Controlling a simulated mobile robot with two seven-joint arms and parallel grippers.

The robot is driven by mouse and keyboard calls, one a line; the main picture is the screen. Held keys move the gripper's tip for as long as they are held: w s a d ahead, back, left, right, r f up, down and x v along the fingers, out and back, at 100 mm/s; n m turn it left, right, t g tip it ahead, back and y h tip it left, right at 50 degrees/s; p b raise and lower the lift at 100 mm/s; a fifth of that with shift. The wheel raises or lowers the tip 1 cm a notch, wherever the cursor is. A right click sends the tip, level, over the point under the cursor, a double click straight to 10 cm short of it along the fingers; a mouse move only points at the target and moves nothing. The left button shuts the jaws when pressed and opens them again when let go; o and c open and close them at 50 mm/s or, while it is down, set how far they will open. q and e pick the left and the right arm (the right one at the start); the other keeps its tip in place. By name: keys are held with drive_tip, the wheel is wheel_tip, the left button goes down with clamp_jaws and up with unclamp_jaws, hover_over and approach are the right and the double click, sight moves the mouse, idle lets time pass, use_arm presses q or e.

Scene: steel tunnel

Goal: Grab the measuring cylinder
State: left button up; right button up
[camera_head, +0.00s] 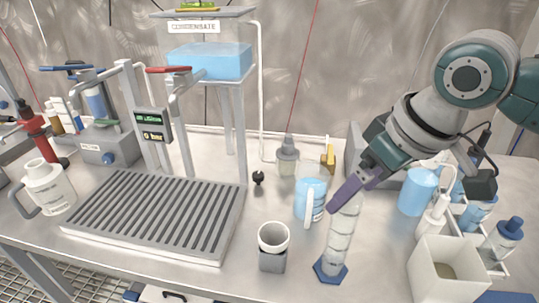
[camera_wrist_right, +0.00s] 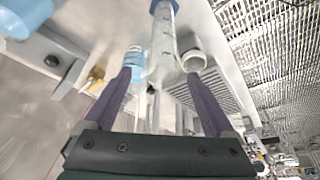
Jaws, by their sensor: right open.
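The measuring cylinder (camera_head: 340,237) is tall, clear and graduated, with a blue hexagonal foot, and stands upright near the front of the steel table. My right gripper (camera_head: 352,190) comes down from the upper right, its purple finger covering part of the cylinder's top in the head view. In the right wrist view, my right gripper (camera_wrist_right: 158,74) is open, with one purple finger on each side of the measuring cylinder (camera_wrist_right: 162,42). No closed grip shows. I cannot tell whether a finger touches the glass. My left gripper is not in view.
A blue-filled measuring jug (camera_head: 309,198) stands just left of the cylinder, and a white cup in a grey holder (camera_head: 272,248) in front of it. A white open box (camera_head: 447,272) and bottles are at right. A slatted drain tray (camera_head: 155,215) fills the left.

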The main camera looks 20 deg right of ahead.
sight(339, 239)
drive_tip(key=b+x, duration=0.1)
drive_tip(key=x, duration=0.5)
drive_tip(key=shift+s+a, duration=0.1)
drive_tip(key=shift+r, duration=0.1)
drive_tip(key=shift+c, duration=0.3)
clamp_jaws()
idle(0.4)
